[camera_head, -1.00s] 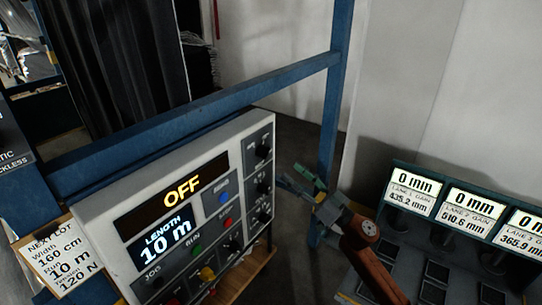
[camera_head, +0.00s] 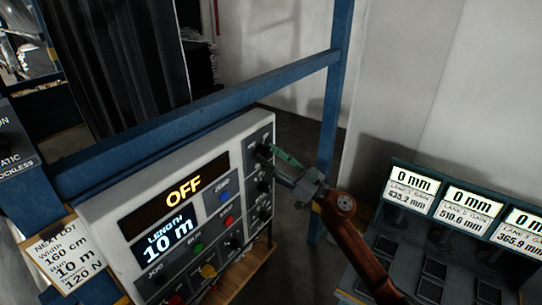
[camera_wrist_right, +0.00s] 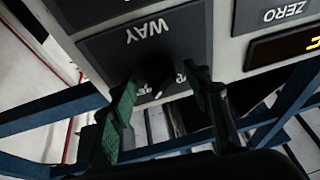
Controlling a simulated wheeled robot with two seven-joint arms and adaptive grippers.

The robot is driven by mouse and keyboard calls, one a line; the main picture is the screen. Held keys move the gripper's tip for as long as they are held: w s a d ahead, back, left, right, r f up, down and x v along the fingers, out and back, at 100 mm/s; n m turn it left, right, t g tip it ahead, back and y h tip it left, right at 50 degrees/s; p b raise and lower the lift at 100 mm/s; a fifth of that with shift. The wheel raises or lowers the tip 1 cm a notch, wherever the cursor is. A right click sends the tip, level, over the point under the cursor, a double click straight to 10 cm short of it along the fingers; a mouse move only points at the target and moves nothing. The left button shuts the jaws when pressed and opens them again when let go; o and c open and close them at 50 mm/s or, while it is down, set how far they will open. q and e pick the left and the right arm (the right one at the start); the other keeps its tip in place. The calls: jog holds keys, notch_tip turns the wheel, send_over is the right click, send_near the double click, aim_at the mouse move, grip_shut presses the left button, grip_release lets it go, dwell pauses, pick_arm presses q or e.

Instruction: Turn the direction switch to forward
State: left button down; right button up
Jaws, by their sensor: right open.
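The control box (camera_head: 97,212) is pale and boxy, with an OFF display and a column of dark knobs on its right side. In the right wrist view, a dark knob (camera_wrist_right: 157,76) stands on a plate labelled WAY (camera_wrist_right: 147,30), seen upside down; the knob's pointing direction is too dark to tell. My right gripper (camera_head: 274,165) is open at the upper part of the knob column. In the wrist view, its green fingers (camera_wrist_right: 163,88) are on either side of the knob; contact cannot be told. My left gripper is not in view.
A blue rail (camera_head: 200,112) runs behind the box and meets a blue post (camera_head: 335,100). A wooden shelf (camera_head: 255,262) lies below the box. A console with lane displays (camera_head: 412,190) stands at the right. A lot card (camera_head: 70,255) hangs at the left.

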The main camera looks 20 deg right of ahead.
jog(key=shift+c, duration=0.3)
jog(key=c, duration=1.1)
jog(key=shift+d, duration=0.1)
jog(key=shift+n, duration=0.4)
jog(key=n+g, duration=0.1)
jog(key=n, duration=0.1)
jog(key=n+g+y, duration=0.1)
jog(key=n, duration=0.2)
jog(key=shift+w+d+r, duration=0.1)
jog(key=shift+d+r, duration=0.05)
jog(key=n+g, duration=0.1)
jog(key=n, duration=0.2)
jog(key=n+g+y, duration=0.1)
jog(key=n+g, duration=0.1)
jog(key=n, duration=0.1)
jog(key=shift+w+d+r, duration=0.1)
jog(key=shift+r, duration=0.1)
jog(key=shift+r+n+g+h+p, duration=0.15)
jog(key=shift+n+g+h, duration=0.3)
jog(key=shift+n, duration=1.1)
jog(key=shift+r+n+g+h+p, duration=0.15)
jog(key=shift+n+g+h, duration=0.3)
jog(key=shift+n, duration=1.05)
jog(key=shift+n+g+h+p, duration=0.3)
jog(key=shift+n+g, duration=0.2)
jog(key=shift+n, duration=1.05)
